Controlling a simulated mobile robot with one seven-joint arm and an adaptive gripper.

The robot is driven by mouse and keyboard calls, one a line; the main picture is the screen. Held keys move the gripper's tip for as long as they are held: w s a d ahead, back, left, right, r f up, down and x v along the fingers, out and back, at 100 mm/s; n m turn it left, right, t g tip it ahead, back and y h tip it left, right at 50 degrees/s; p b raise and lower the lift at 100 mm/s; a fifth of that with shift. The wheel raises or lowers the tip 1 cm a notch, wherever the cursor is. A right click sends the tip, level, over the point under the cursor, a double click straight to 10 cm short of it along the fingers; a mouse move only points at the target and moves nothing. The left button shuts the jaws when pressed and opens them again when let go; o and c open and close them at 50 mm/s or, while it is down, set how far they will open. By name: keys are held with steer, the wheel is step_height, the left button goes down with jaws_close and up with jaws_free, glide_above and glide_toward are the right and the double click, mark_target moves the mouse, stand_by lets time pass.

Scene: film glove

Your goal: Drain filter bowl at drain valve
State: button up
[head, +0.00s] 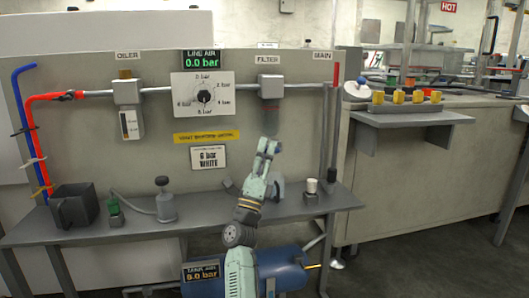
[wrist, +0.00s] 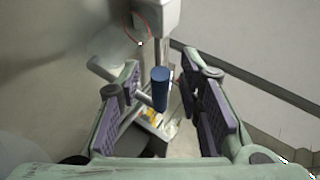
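The filter (head: 270,88) is a grey block on the pipe along the panel, under its FILTER label.
A regulator dial (head: 204,96) sits left of the filter. The line display (head: 201,60) reads 0.0 bar. A blue tank (head: 282,270) is below.

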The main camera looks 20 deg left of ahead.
steer(key=shift+r, duration=0.1)
step_height(320, 180, up, 10)
steer(key=shift+f, duration=0.1)
stand_by(0.4)
steer(key=s+d+f+n+g+y+p, duration=0.4)
steer(key=g+y+p, duration=0.4)
steer(key=p, duration=0.5)
steer(key=s+d+f+n+g+y+p, duration=0.25)
steer(key=d+n+g+y+p, duration=0.35)
steer(key=p, duration=0.7)
steer(key=w+a, duration=0.2)
steer(key=a, duration=0.1)
steer(key=w+a+m+g, duration=0.1)
steer(key=w+a, duration=0.2)
steer(key=w+a+m+g+y+p, duration=0.1)
steer(key=w+a, duration=0.1)
steer(key=shift+w+a+f, duration=0.2)
steer(key=shift+a+f, duration=0.1)
steer(key=shift+a, duration=0.1)
steer(key=shift+c, duration=0.3)
